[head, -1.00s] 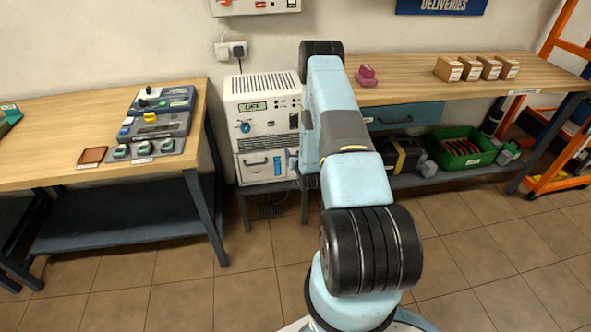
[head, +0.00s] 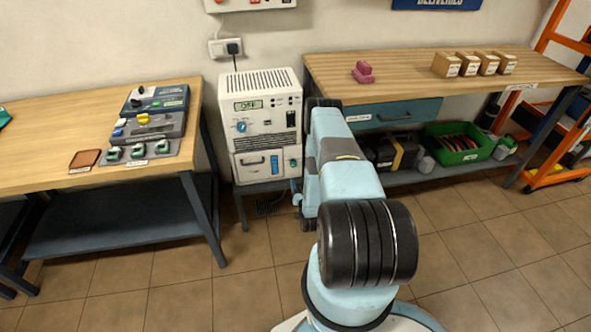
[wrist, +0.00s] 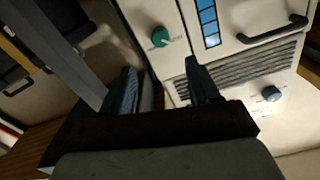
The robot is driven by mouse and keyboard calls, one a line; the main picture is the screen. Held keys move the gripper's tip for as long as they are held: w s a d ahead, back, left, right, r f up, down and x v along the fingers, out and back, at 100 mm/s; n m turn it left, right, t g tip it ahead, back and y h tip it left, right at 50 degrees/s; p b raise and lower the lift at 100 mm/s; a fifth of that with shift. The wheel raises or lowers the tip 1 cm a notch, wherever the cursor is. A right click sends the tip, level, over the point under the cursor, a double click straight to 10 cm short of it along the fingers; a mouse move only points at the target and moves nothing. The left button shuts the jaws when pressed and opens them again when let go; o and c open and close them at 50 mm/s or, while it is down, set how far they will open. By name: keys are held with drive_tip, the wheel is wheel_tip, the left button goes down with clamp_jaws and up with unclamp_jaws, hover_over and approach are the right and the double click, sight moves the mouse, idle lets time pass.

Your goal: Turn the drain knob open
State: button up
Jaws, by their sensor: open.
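A white machine (head: 266,90) stands between two benches in the head view. Its lower front has a dark handle and a blue level strip, which also shows in the wrist view (wrist: 208,20). In the tilted wrist view a green knob (wrist: 160,37) sits beside that strip; I take it as the drain knob. My gripper (wrist: 161,82) is open and empty, its two dark fingers pointing toward the machine's front. The green knob appears beyond the fingers, between them in the picture and apart from them. In the head view my arm covers the area right of the machine.
A blue knob (wrist: 271,93) sits beyond the vent slots on the same machine front. The left bench (head: 50,150) holds control boxes. The right bench (head: 410,68) holds small cartons and a pink object, with a green crate (head: 460,155) below. The floor in front is clear.

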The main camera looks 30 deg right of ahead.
sight(294, 166)
drive_tip(key=x, duration=1)
drive_tip(key=shift+w, duration=0.35)
drive_tip(key=shift+c, duration=0.2)
drive_tip(key=c, duration=1)
